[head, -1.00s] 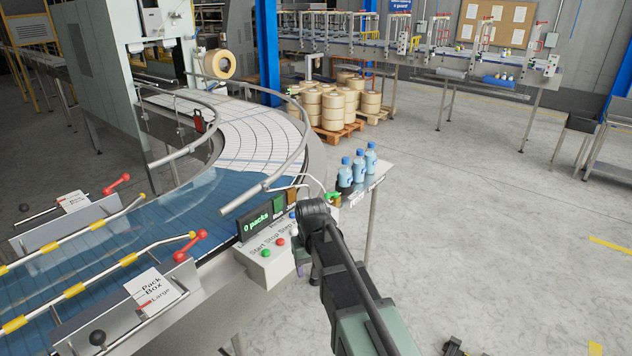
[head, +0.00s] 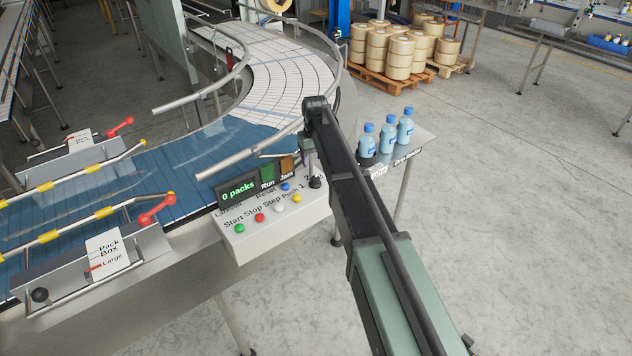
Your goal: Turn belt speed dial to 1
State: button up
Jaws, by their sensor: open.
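The control box (head: 262,232) stands beside the conveyor, with a row of coloured buttons along its front and a display reading "0 packs". A black dial (head: 316,182) sits at the right end of its top, close to the printed figures 1 and 2. Its pointer is too small to read. My gripper (head: 308,163) hangs below the end of my arm, just above and behind the dial in the picture. It looks apart from the dial, but the gap is hard to judge. My arm hides part of the gripper and the fingertips are not clear.
A silver guide rail (head: 250,150) runs over the conveyor belt (head: 200,150) left of my gripper. Several blue-capped bottles (head: 387,138) stand on a side shelf to the right. A Pack Box plate (head: 107,254) with a red lever is at left. Open floor lies at right.

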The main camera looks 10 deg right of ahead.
aim_at(315, 178)
notch_tip(315, 178, down, 8)
jog(key=b, duration=0.6)
jog(key=shift+r, duration=0.2)
jog(key=c, duration=0.9)
